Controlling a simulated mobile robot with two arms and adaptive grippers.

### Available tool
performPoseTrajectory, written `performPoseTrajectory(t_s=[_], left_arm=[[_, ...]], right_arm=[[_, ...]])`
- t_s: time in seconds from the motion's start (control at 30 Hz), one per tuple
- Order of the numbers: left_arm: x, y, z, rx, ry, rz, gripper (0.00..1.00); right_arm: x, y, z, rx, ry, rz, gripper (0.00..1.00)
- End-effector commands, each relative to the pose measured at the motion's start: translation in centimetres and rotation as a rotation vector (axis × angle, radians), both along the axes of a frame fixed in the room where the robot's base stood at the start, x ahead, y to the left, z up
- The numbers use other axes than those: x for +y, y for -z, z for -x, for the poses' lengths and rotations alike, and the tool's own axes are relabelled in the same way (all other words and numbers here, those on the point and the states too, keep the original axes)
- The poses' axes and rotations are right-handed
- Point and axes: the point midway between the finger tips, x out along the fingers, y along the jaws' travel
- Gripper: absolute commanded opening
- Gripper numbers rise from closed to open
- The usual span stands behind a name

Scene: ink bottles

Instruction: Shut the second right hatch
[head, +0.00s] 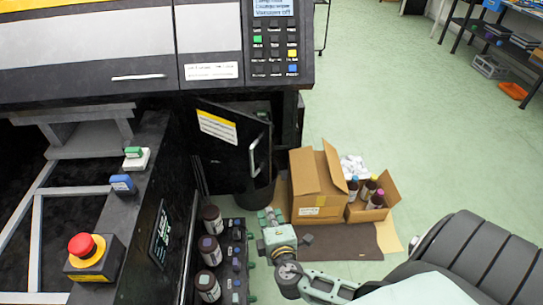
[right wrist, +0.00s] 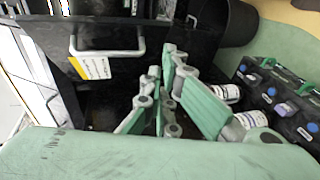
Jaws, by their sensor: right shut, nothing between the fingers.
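A black hatch door (head: 215,150) with a yellow-and-white label and a silver handle (head: 255,155) stands swung open below the machine's keypad end. The hatch also shows in the right wrist view (right wrist: 115,75), with its handle and label toward the upper left. My right gripper (head: 269,214) is shut and empty, low in front of the hatch, to the right of the bottle row. Its closed green fingers (right wrist: 168,75) show in the right wrist view, apart from the handle. My left gripper is not in view.
Brown ink bottles (head: 212,220) and a black rack (head: 237,262) line the machine's lower side, close to my right gripper. A black bin (head: 262,192) stands beside the hatch. Cardboard boxes (head: 318,185) stand to the right. Green floor (head: 370,110) beyond is clear.

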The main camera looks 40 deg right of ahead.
Motion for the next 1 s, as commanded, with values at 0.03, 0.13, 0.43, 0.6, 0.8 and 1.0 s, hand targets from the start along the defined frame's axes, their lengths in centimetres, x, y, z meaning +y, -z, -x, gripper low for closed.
performPoseTrajectory(t_s=[0.03, 0.13, 0.43, 0.6, 0.8, 1.0], left_arm=[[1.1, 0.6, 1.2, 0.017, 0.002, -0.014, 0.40], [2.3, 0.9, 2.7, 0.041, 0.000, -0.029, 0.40], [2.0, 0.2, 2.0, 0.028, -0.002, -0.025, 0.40], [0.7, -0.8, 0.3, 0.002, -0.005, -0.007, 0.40], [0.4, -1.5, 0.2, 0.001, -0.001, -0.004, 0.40], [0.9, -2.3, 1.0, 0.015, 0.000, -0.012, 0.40]], right_arm=[[0.5, -3.1, -0.9, -0.078, -0.018, 0.039, 0.00], [1.3, -7.7, -1.6, -0.190, -0.035, 0.094, 0.00], [1.1, -10.8, -3.7, -0.259, -0.043, 0.125, 0.00], [-0.2, -11.0, -6.9, -0.259, -0.043, 0.126, 0.00], [-1.6, -10.8, -10.7, -0.257, -0.042, 0.125, 0.00], [-4.2, -10.7, -12.2, -0.254, -0.043, 0.128, 0.00]])
